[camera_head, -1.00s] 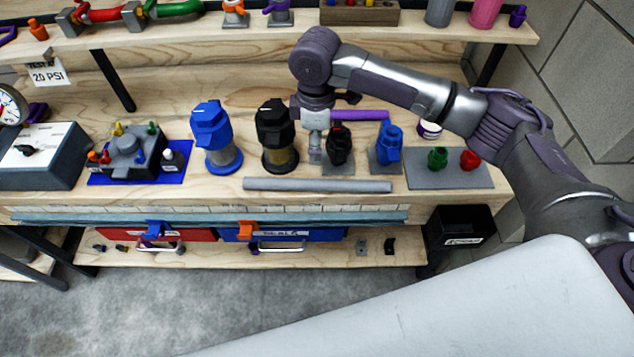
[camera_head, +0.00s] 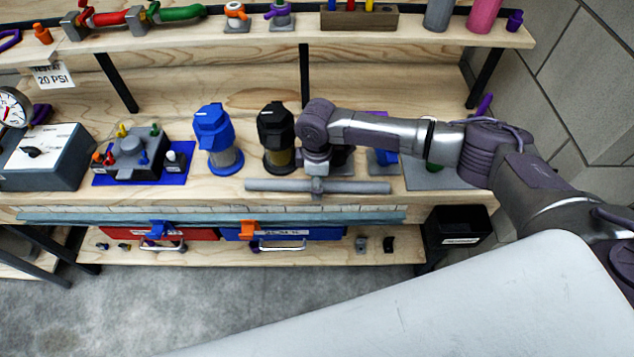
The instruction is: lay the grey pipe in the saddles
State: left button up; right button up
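The grey pipe (camera_head: 360,188) lies lengthwise along the front of the wooden workbench. My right gripper (camera_head: 317,186) points down at the pipe, a little left of its right half, with its fingertips at the pipe's height. The wrist covers much of the gripper, so I cannot tell whether the fingers are closed on the pipe. I cannot clearly pick out the saddles. My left gripper is not in view.
A blue-topped filter (camera_head: 213,130) and a black-topped filter (camera_head: 275,128) stand behind the pipe. My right arm partly hides a grey plate (camera_head: 430,178) on the right. A black bin (camera_head: 458,226) hangs at the bench's right front. A shelf (camera_head: 400,32) runs above.

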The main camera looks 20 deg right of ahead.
jog(key=shift+f, duration=0.25)
grip_shut()
jog(key=shift+r, duration=0.1)
